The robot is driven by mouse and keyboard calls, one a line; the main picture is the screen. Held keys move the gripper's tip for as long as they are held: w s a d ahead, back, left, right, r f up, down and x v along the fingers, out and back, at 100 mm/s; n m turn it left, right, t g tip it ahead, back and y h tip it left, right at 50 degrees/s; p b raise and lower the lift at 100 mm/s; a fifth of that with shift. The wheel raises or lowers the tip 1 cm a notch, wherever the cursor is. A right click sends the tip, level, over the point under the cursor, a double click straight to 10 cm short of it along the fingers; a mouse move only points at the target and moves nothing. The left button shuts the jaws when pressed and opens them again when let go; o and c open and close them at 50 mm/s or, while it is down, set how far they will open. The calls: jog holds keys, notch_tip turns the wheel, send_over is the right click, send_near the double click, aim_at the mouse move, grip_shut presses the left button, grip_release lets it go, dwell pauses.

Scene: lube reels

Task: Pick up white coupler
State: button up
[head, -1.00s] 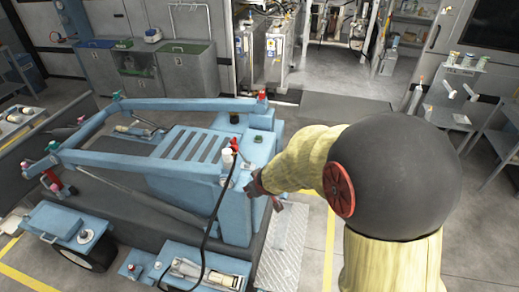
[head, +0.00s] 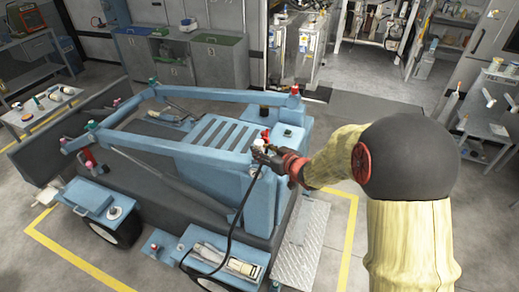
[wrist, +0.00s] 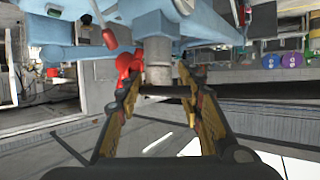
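The white coupler (head: 257,143) stands on the corner of the blue machine frame in the head view, beside a red fitting (head: 266,134). My gripper (head: 264,154) is right at it and partly covers it. In the wrist view the coupler shows as a pale grey-white cylinder (wrist: 158,66) between and just beyond my open fingertips (wrist: 158,72). The red fitting (wrist: 127,66) is close to the left finger. I cannot tell whether either finger touches the coupler.
A black hose (head: 232,236) hangs from near the coupler down the machine's front. The blue machine (head: 180,152) has raised rails around it. A tread-plate step (head: 300,245) is on its right. Open floor lies right of the yellow line (head: 347,240).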

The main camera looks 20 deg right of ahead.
aim_at(262, 149)
jog(key=x, duration=0.3)
jog(key=shift+w+f, duration=0.1)
jog(key=shift+f, duration=0.05)
jog(key=shift+c, duration=1.2)
jog(key=shift+d, duration=0.1)
grip_shut()
